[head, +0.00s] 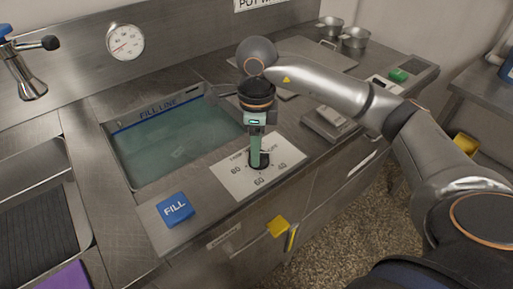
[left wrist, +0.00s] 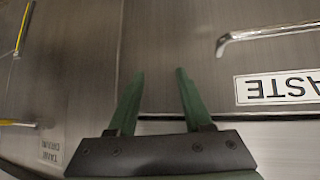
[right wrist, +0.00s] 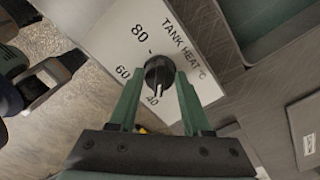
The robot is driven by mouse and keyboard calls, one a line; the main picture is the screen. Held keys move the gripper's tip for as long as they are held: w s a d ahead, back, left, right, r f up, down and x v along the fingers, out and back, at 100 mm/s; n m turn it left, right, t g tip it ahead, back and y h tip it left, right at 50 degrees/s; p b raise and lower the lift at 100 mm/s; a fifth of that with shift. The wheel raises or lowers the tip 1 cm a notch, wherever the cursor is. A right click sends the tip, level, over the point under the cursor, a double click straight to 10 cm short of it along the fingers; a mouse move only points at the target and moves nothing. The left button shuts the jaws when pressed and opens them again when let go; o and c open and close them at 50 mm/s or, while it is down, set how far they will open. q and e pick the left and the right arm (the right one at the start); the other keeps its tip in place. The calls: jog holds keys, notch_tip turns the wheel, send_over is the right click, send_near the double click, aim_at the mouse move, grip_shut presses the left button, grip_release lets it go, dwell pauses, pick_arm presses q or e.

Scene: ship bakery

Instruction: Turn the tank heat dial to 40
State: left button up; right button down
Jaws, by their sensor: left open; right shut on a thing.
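The tank heat dial is a small black knob on a white plate (head: 232,181) printed with 80, 60 and 40. In the right wrist view the dial (right wrist: 159,71) sits between the green fingertips of my right gripper (right wrist: 158,84), which is shut on it. Its pale pointer mark faces the partly hidden 40, away from 80. In the head view my right gripper (head: 258,158) reaches down onto the dial and hides most of it. My left gripper (left wrist: 157,85) is open and empty in the left wrist view, over a steel front; the head view does not show it.
The water tank (head: 175,150) with a fill line lies behind the plate. A blue FILL button (head: 174,209) is left of the plate. A round gauge (head: 125,41) is on the back wall. Yellow handles (head: 278,227) stick out from the counter front. A scale (head: 328,124) stands to the right.

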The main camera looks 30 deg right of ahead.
jog(key=shift+m, duration=1)
jog(key=shift+c, duration=1.8)
grip_release()
notch_tip(320, 180, up, 13)
jog(key=p, duration=0.2)
jog(key=shift+f, duration=0.2)
